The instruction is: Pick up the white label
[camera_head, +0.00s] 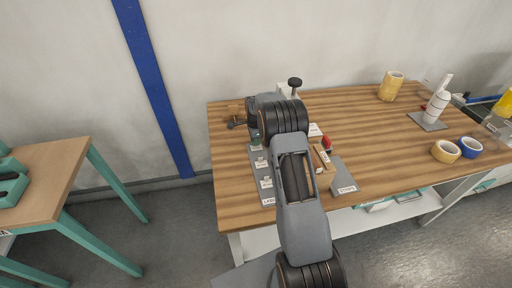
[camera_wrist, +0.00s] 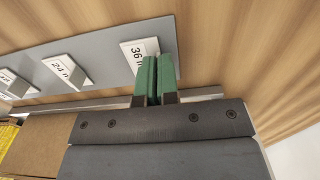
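The white label marked 36 (camera_wrist: 136,54) lies at the right end of a grey board (camera_wrist: 105,45) in the wrist view. My gripper's green fingers (camera_wrist: 157,78) are close together at the label's right part and hide some of it. They appear shut on its upright tab, though the tab itself is hidden between them. The label seems still in line with the board. In the head view, my gripper (camera_head: 256,147) is at the far end of the grey board (camera_head: 254,181), partly behind my arm.
Other white labels stand on the board, one marked 24 (camera_wrist: 66,70). A grey bar (camera_wrist: 90,104) runs along the board's near side. A dispenser with a black knob (camera_head: 294,83) is behind my arm. Tape rolls (camera_head: 445,151) and a white bottle (camera_head: 437,105) stand farther right.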

